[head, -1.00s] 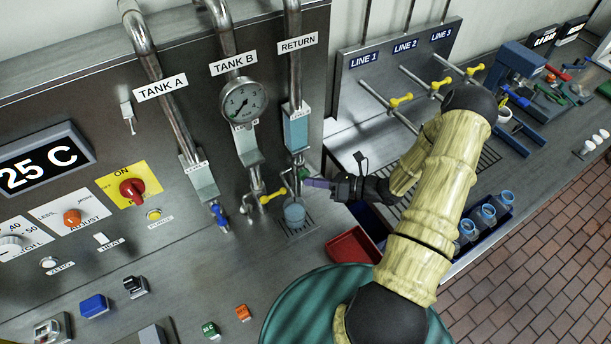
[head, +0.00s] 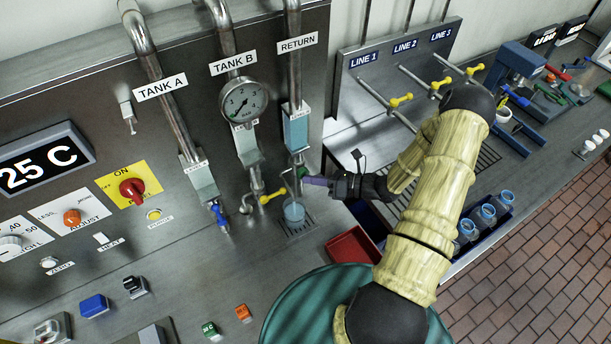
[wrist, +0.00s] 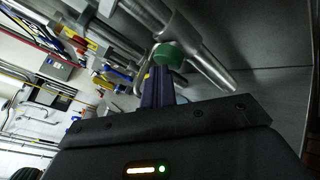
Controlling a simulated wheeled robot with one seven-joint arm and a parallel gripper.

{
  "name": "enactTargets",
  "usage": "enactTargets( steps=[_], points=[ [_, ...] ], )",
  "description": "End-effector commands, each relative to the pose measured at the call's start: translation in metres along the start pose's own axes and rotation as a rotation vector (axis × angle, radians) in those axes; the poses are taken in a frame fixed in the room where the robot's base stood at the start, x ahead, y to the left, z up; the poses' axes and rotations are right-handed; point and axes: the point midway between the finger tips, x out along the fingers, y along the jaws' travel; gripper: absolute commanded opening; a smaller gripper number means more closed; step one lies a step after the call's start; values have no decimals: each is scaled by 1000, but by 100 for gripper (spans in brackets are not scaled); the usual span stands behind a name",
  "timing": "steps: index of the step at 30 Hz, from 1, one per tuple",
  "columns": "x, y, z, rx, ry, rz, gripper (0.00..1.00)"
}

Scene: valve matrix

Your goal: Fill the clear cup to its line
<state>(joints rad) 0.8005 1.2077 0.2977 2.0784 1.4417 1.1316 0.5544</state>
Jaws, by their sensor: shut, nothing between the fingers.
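The clear cup (head: 294,212) stands on the drain grate under the RETURN line's spout and looks bluish inside. Its fill line is too small to make out. A green valve handle (head: 303,172) is on the RETURN pipe just above the cup; it also shows as a round green knob in the wrist view (wrist: 168,55). My gripper (head: 310,182) is shut and empty, its tips close beside the green handle. I cannot tell whether they touch it. In the wrist view, the purple fingers (wrist: 157,88) point at the knob and hide part of what lies below.
A yellow valve handle (head: 272,197) is close left of the cup, and a blue one (head: 219,214) is under TANK A. A sight glass (head: 296,128) holds blue liquid above. A red tray (head: 352,248) lies right of the grate. Blue-rimmed containers (head: 488,213) stand farther right.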

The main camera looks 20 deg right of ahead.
Motion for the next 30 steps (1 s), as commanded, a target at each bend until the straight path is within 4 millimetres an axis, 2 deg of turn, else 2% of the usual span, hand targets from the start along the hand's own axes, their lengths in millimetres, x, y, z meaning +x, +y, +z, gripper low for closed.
enactTargets(
  steps=[13,30],
  points=[
    [1,0,1,0,-2,0,0],
    [-13,10,-10,0,-1,0,0]
  ],
)
